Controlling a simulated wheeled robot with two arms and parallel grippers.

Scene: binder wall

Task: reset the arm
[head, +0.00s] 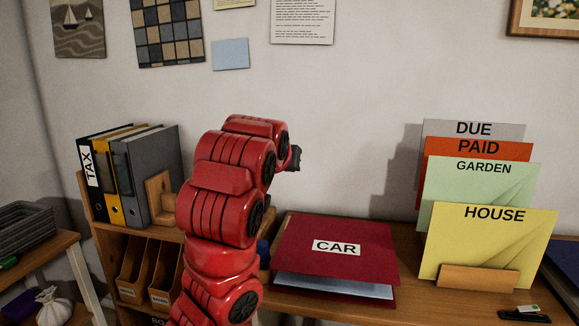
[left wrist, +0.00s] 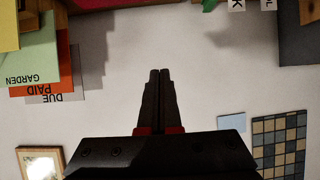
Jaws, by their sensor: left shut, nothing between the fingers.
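My left arm is red and rises through the middle of the head view, bent at the top. My left gripper (head: 295,158) is small and dark there, held in the air in front of the wall, above and left of the CAR folder. In the left wrist view my left gripper (left wrist: 160,72) has its two fingers together with nothing between them. My right gripper is in neither view.
A red CAR folder (head: 338,250) lies on the desk (head: 300,305). Labelled folders, including a yellow HOUSE folder (head: 485,245), stand in a wooden holder (head: 478,278) at right. Binders (head: 150,165) stand on a shelf unit at left. The air right of the gripper is clear.

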